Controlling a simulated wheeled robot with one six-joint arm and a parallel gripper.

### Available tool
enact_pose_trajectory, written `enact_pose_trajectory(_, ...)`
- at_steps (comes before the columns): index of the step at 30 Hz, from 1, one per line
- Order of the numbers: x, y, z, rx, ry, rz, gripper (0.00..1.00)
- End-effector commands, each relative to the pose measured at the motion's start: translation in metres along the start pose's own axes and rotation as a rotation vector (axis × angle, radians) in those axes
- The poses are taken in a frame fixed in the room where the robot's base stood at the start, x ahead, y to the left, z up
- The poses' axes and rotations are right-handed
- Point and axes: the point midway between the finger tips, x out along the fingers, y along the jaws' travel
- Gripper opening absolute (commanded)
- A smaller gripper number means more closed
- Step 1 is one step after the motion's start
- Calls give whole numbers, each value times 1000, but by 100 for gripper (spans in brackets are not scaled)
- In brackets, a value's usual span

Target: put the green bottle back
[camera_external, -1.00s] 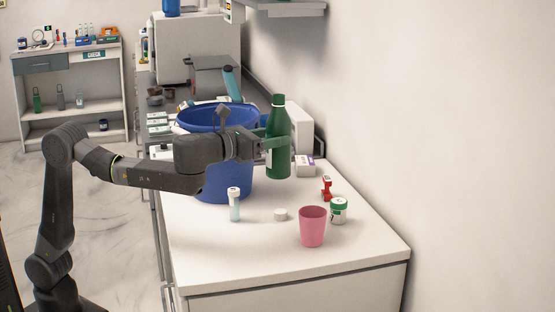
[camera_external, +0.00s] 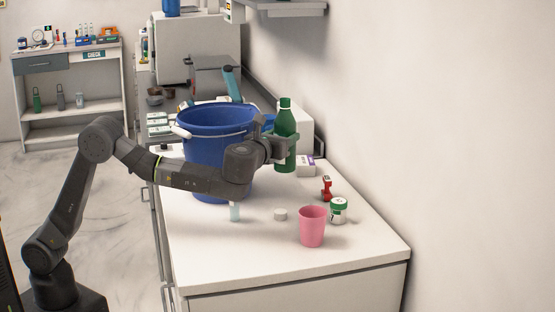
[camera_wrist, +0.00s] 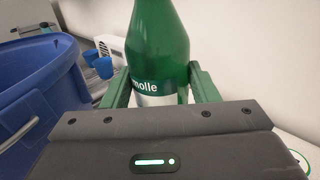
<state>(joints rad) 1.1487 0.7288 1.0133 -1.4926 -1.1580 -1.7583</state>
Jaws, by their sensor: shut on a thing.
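The green bottle (camera_external: 285,135) is upright, with a white label band that shows in the wrist view (camera_wrist: 158,52). My gripper (camera_external: 284,146) is shut on the bottle's body, with a finger on either side of it. In the wrist view my gripper's green fingers (camera_wrist: 160,88) flank the bottle at the label. The bottle's base looks close to or a little above the white counter (camera_external: 250,262); I cannot tell whether it touches.
A blue bucket (camera_external: 205,150) stands directly left of the bottle. A pink cup (camera_external: 312,227), a green-lidded jar (camera_external: 338,211), a red item (camera_external: 326,188), a white cap (camera_external: 280,214), a small vial (camera_external: 234,212) and a small box (camera_external: 306,166) are nearby. The front counter is clear.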

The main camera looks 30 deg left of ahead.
Motion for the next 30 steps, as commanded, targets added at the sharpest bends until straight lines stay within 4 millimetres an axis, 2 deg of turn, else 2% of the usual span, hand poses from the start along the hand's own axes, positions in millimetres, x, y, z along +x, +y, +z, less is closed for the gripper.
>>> enact_pose_trajectory(1,0,0,-15,3,1,0,26)
enact_pose_trajectory(4,0,0,-32,2,0,0,26)
enact_pose_trajectory(14,0,0,-58,1,0,0,26)
enact_pose_trajectory(21,0,0,-91,1,0,-1,26)
enact_pose_trajectory(30,0,0,-93,-2,0,-1,26)
